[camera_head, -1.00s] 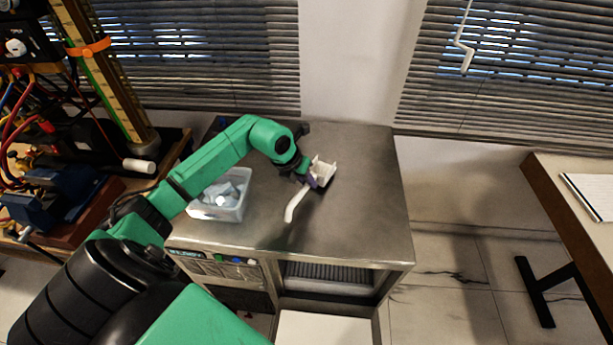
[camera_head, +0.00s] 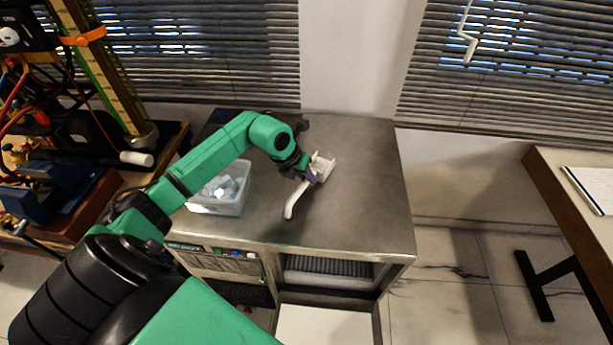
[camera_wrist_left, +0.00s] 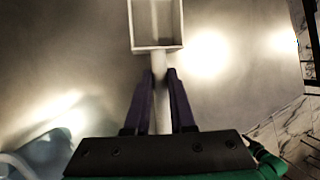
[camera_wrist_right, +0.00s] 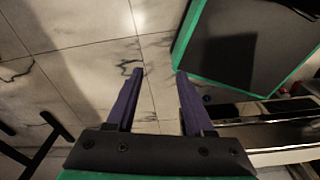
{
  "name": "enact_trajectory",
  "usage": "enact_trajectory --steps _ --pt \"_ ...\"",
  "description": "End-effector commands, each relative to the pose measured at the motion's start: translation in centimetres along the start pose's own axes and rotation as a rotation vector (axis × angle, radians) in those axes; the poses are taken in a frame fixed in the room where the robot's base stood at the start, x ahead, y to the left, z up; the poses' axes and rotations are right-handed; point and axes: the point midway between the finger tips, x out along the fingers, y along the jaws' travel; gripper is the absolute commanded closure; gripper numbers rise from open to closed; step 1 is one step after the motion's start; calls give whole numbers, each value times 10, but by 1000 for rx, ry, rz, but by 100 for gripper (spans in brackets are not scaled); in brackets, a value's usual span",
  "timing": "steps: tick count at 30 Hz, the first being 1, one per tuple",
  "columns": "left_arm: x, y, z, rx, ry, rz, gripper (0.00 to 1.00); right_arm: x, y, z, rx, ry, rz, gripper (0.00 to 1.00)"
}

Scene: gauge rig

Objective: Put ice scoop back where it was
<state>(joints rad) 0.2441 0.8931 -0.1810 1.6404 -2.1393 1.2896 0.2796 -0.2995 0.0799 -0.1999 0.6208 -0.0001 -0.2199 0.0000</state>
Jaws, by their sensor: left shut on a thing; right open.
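The white ice scoop (camera_head: 322,167) is over the steel top of the ice machine (camera_head: 365,190), its bowl toward the back and its handle pointing to the front left. My left gripper (camera_head: 311,177) is shut on the handle close to the bowl. In the left wrist view the purple fingers (camera_wrist_left: 160,85) lie on both sides of the handle, with the scoop bowl (camera_wrist_left: 156,25) beyond them. I cannot tell whether the scoop touches the steel top. My right gripper (camera_wrist_right: 155,85) shows only in the right wrist view, open and empty above the floor.
A clear bin of ice (camera_head: 222,192) stands on the steel top, left of the scoop, partly behind my left arm. A bench with a vise (camera_head: 60,185) and gauge gear is at the left. A table with a notepad (camera_head: 592,190) is at the right. The right part of the steel top is clear.

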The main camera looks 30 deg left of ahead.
Motion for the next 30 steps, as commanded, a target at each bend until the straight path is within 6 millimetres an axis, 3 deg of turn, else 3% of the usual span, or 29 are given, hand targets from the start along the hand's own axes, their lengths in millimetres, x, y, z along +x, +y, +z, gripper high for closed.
enact_trajectory --steps 4,5,6,7,8,20,23,30 --pt "3 1 -1 0 -1 0 100 4 -1 0 0 0 -2 47" --pt "3 1 -1 0 -1 0 74 4 -2 0 0 -1 -2 47" --pt "3 1 -1 0 -1 0 58 3 -2 0 0 -1 -2 47" --pt "3 1 -1 0 -1 0 47 3 -2 0 0 -1 -2 47" --pt "3 1 -1 0 0 0 43 3 -2 0 0 -1 -2 47" --pt "-5 2 -1 0 -1 2 43 5 -2 1 0 -2 -2 47" --pt "-22 2 -1 3 -3 4 43 10 -2 2 0 -2 -2 47" --pt "-90 3 -2 4 -2 8 43 28 -2 4 0 -2 -2 47"
